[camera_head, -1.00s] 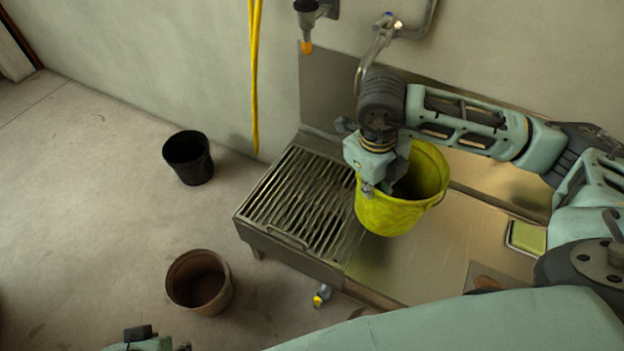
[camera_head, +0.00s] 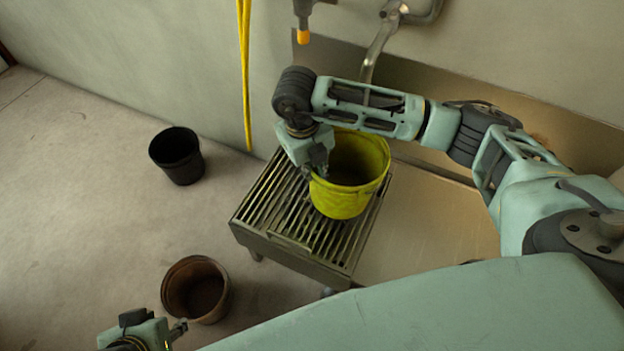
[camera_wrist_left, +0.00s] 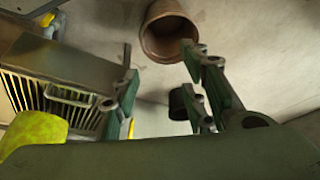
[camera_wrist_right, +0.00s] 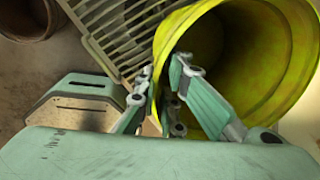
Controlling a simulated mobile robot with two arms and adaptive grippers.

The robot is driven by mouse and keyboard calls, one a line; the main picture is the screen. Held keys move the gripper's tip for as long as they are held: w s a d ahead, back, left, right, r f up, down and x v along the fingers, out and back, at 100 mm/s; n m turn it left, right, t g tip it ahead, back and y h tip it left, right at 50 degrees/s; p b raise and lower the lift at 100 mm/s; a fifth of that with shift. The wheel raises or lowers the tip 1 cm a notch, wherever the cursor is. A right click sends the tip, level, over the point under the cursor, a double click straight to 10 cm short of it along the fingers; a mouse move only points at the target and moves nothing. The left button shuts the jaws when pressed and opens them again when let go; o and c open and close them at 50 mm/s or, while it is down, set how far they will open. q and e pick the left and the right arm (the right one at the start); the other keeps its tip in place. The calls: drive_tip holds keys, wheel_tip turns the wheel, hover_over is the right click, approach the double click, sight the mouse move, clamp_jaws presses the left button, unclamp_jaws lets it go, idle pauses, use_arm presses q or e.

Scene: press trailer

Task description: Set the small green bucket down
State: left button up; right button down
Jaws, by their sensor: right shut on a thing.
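The small green bucket (camera_head: 348,201) is yellow-green and upright, over the right part of the slatted metal grate (camera_head: 283,208). I cannot tell whether its base touches the slats. My right gripper (camera_head: 318,172) is shut on the left side of the bucket's rim. In the right wrist view the bucket (camera_wrist_right: 262,60) shows its hollow inside, with the gripper (camera_wrist_right: 162,85) at its wall. My left gripper (camera_head: 168,335) is at the bottom left, away from the bucket. In the left wrist view its fingers (camera_wrist_left: 160,95) are apart with nothing between them.
A black bucket (camera_head: 177,157) and a brown pot (camera_head: 196,290) stand on the floor left of the grate. A tap (camera_head: 379,45) and a yellow hose (camera_head: 245,80) are at the wall behind. A flat metal surface (camera_head: 430,225) right of the grate is clear.

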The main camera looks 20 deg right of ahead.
wheel_tip(320, 180, down, 4)
drive_tip(key=shift+r+b, duration=0.15)
drive_tip(key=shift+b, duration=0.3)
drive_tip(key=c, duration=1.9)
unclamp_jaws()
use_arm(q)
drive_tip(key=w+d+r+t, duration=0.1)
drive_tip(key=w+r+t, duration=0.1)
drive_tip(key=w, duration=0.3)
drive_tip(key=shift+w+d+t+h, duration=0.2)
drive_tip(key=shift+d+t+h, duration=0.15)
drive_tip(key=shift+t+h, duration=0.05)
